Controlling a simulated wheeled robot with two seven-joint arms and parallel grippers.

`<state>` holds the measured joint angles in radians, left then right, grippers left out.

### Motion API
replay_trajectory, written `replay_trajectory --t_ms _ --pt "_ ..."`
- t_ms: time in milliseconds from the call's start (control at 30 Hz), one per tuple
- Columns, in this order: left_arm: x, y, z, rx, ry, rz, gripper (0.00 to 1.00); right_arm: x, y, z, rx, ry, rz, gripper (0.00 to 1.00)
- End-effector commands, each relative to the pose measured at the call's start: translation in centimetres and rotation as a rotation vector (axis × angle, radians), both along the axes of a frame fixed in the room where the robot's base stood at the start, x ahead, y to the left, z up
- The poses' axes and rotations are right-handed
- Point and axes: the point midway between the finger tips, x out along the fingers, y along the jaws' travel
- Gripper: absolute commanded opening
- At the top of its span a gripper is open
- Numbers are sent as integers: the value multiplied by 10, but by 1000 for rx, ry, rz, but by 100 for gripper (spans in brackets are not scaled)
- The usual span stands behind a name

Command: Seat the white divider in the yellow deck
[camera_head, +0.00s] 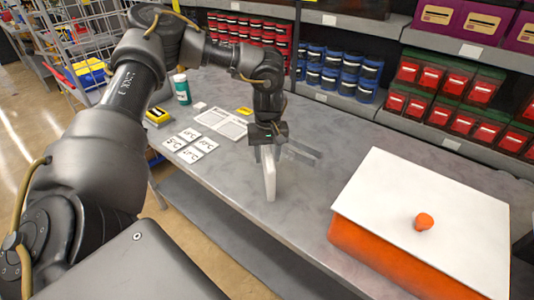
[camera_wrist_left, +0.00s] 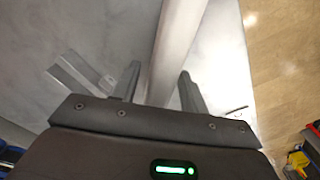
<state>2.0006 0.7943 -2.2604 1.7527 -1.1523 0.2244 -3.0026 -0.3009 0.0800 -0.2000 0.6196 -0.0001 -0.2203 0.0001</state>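A thin white panel (camera_head: 269,175), which looks like the divider, stands upright on the grey table, its upper end at my left gripper (camera_head: 265,143). In the left wrist view, the white panel (camera_wrist_left: 176,38) runs between the two fingers of my left gripper (camera_wrist_left: 160,80). The fingers look apart, with a gap visible on the left side of the panel; contact on the right side is unclear. I see no clear yellow deck; a small yellow-and-black item (camera_head: 158,117) lies at the table's left edge. My right gripper is not in view.
Thin grey strips (camera_head: 302,151) lie right of the panel. An orange box with a white top (camera_head: 430,205) and an orange knob (camera_head: 424,221) fills the right front. Labelled cards (camera_head: 188,144) and a green bottle (camera_head: 181,88) are left. Bin shelves line the back.

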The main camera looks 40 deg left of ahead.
Motion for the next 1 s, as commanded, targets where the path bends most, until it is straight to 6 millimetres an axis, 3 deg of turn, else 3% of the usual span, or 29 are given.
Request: replay_trajectory --t_ms 233,367,800,1000 --pt "0 0 2 0 0 0 43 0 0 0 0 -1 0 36" --pt "1 0 12 -1 -4 -1 43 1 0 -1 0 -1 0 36" --pt "1 0 101 2 -3 0 43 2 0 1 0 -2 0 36" --pt "0 0 121 1 0 0 43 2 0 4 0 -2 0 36"
